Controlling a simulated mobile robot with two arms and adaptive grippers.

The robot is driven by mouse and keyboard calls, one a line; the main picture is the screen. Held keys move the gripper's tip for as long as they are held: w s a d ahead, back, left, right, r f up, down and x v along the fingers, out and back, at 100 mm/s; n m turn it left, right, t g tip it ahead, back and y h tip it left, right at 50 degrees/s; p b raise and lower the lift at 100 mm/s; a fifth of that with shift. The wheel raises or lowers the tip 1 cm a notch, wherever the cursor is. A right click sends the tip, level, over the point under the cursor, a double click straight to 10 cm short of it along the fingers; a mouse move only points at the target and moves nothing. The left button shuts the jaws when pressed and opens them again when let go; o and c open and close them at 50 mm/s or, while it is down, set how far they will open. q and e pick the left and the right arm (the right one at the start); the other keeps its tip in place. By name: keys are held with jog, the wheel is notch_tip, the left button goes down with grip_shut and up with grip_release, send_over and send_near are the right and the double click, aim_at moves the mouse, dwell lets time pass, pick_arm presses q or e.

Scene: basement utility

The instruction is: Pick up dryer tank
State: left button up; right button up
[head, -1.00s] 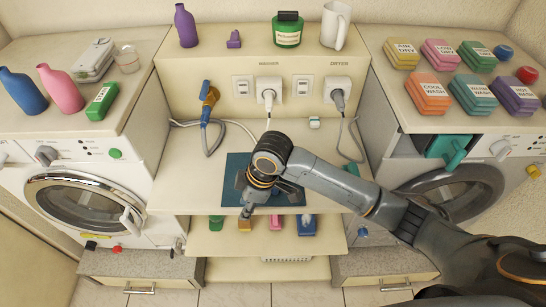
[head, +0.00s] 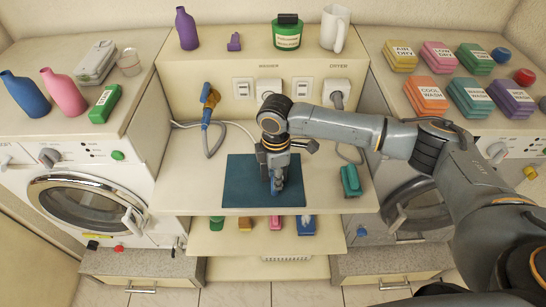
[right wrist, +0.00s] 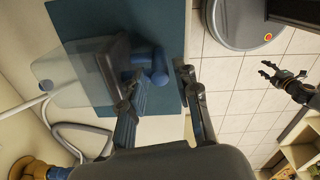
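My right gripper (head: 277,188) points down over the dark teal mat (head: 235,185) on the middle table. In the right wrist view its fingers (right wrist: 160,74) stand apart, with a small blue cylindrical piece (right wrist: 152,64) between or just beyond the tips; contact is not clear. A see-through piece with a dark part shows beside it. A teal block (head: 350,181), possibly the dryer tank, sits at the table's right end, apart from the gripper. My arm hides part of the right machine's front. My left gripper (right wrist: 268,69) shows open and empty in the right wrist view, away from the table.
Labelled colour blocks (head: 428,96) cover the right machine top. Bottles (head: 63,92) and a green block (head: 104,103) stand on the left one. A green jar (head: 288,36) and white mug (head: 335,28) stand on the back ledge. Small coloured pieces lie on the lower shelf.

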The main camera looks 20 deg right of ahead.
jog(key=shift+f, duration=0.6)
jog(key=shift+f+p, duration=0.4)
jog(key=shift+p, duration=0.05)
notch_tip(320, 180, down, 4)
jog(key=shift+a+f+p, duration=0.1)
jog(key=shift+f+p, duration=0.05)
jog(key=shift+p, duration=0.45)
jog(key=shift+c, duration=0.4)
grip_shut()
